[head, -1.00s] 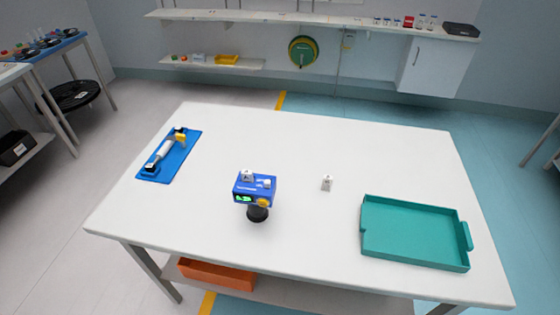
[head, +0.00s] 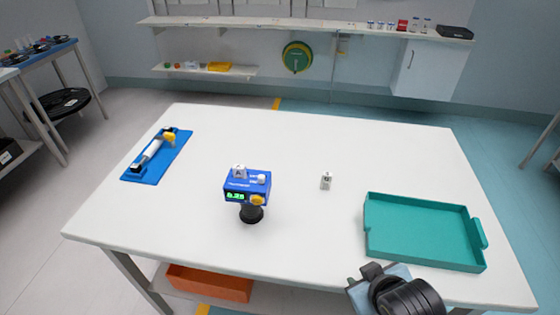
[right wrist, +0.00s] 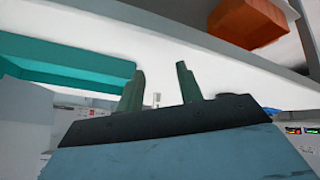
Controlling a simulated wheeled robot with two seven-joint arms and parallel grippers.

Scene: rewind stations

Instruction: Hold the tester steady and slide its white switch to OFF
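The blue tester (head: 235,186) stands on a black round foot (head: 251,214) left of the table's middle. Its green display is lit on the front, next to a yellow-orange knob (head: 257,200). On top are a white marked block (head: 239,171) and a small white part (head: 262,179), likely the switch; its setting is too small to read. My right gripper shows in the right wrist view (right wrist: 160,82) with two dark fingers apart and nothing held. In the head view my right arm is at the table's front edge, well right of the tester. My left gripper is not in view.
A teal tray (head: 425,261) lies at the table's right, beside my right arm. A small white block (head: 326,181) sits mid-table. A blue board (head: 147,177) with a white cylinder lies at left. An orange bin (head: 208,283) is below the table.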

